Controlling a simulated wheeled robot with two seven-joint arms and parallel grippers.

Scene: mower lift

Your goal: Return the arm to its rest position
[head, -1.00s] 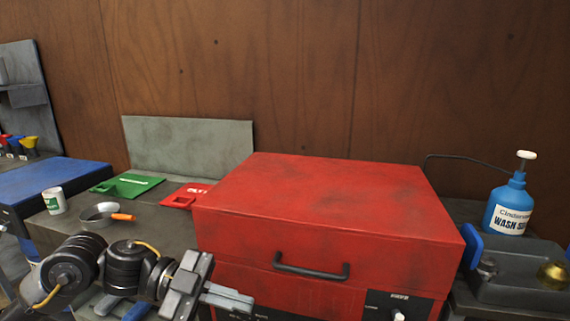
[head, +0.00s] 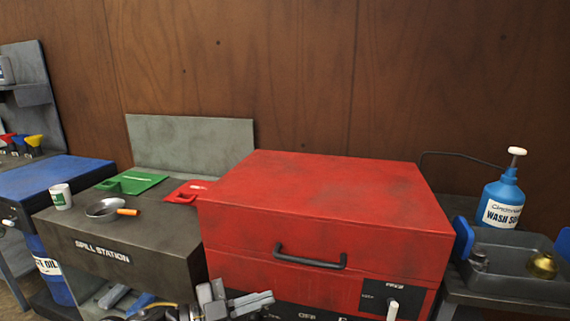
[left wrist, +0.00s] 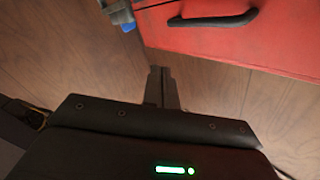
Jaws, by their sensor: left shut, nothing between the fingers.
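My left gripper (head: 240,303) is low at the bottom edge of the head view, in front of the lower left of the red box (head: 325,195) and apart from its black handle (head: 310,259). In the left wrist view its fingers (left wrist: 162,88) are together with nothing between them, over the wooden floor. The red box (left wrist: 225,30) and its handle (left wrist: 212,19) show at the top of that view. Most of my left arm is below the head view. My right gripper is not in view.
A blue-topped drum stand (head: 55,176) is farther left. At right are a grey tray (head: 510,285) and a blue wash bottle (head: 502,200).

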